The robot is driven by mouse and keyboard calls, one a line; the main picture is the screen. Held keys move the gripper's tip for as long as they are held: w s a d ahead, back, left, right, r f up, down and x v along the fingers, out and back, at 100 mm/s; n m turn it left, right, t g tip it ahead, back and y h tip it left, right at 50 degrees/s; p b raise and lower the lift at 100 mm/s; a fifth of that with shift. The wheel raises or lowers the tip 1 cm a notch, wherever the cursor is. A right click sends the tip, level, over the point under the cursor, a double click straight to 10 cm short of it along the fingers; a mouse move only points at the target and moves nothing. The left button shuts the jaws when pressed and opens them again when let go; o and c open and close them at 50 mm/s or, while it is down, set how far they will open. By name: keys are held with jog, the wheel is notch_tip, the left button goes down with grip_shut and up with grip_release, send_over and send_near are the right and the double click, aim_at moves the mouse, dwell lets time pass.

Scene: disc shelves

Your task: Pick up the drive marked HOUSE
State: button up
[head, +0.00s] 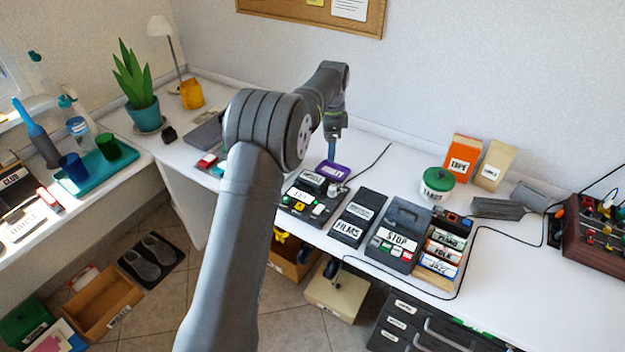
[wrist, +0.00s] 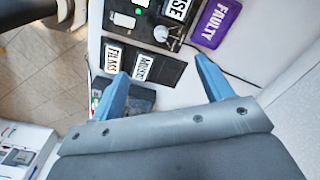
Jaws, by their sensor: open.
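A black drive (head: 313,181) with a white label lies on a dark device at the back middle of the desk. In the wrist view a black drive (wrist: 176,9) at the top edge shows a label ending in "USE"; the rest is cut off. My gripper (head: 333,146) hangs above the desk, behind this drive in the head view. In the wrist view my gripper (wrist: 162,70) has its two blue fingers spread, with nothing between them. It is apart from the drive.
A rack of labelled drives (head: 437,280) follows. A cable crosses the desk behind.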

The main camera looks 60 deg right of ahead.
jog(key=w+d+m, duration=0.2)
jog(key=w+m, duration=0.4)
jog(key=w, duration=0.1)
send_over(312, 177)
jog(key=shift+m, duration=0.4)
jog(key=f, duration=1.2)
jog(key=shift+w+d, duration=0.15)
jog(key=shift+w, duration=0.2)
jog(key=shift+s+f, duration=0.2)
jog(key=shift+f, duration=1.15)
jog(key=shift+s+f, duration=0.2)
jog(key=shift+f, duration=1.15)
jog(key=c, duration=1.2)
jog(key=shift+o, duration=0.2)
jog(key=shift+r, duration=0.15)
